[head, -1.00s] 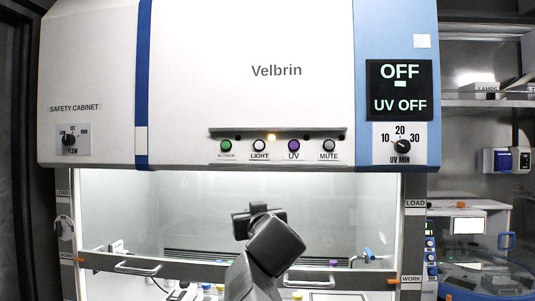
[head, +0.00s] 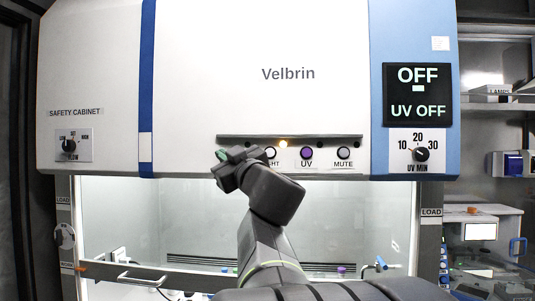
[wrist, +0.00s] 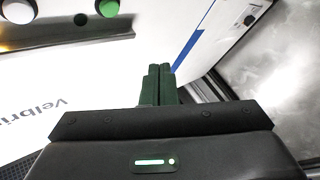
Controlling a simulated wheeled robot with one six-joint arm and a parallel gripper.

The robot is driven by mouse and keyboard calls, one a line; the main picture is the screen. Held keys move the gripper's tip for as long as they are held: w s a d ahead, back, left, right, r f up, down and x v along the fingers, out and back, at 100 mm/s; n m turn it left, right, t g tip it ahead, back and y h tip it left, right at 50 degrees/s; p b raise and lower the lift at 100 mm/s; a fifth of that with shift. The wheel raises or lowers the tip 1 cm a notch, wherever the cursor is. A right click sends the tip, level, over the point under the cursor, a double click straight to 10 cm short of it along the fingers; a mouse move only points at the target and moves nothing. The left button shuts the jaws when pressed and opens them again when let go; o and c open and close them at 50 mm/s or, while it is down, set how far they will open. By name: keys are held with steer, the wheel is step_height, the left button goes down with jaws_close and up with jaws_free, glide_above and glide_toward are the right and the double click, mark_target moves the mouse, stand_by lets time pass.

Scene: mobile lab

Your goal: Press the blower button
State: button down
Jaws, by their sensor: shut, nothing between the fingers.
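The round green blower button (wrist: 108,8) shows at the top edge of the wrist view, beside the white light button (wrist: 18,10). In the head view the blower button and its label are hidden behind my gripper (head: 224,158), which is raised in front of the left end of the button row. My gripper is shut and empty. In the wrist view its dark green-tinted fingertips (wrist: 158,70) lie to the right of and below the green button, apart from it in the picture. I cannot tell their distance from the panel.
The light button (head: 270,152), purple UV button (head: 307,153) and MUTE button (head: 343,153) sit right of my gripper. A lit amber lamp (head: 283,143) is above them. The display (head: 418,95) reads OFF and UV OFF. A dark ledge (head: 290,142) runs above the row.

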steer(key=w+p, duration=0.1)
steer(key=w, duration=0.7)
steer(key=shift+w+d, duration=0.15)
steer(key=shift+w, duration=0.2)
steer(key=shift+p, duration=0.3)
stand_by(1.5)
steer(key=shift+w, duration=0.45)
steer(key=shift+w+p, duration=0.5)
steer(key=shift+p, duration=0.1)
stand_by(0.4)
steer(key=shift+s, duration=0.95)
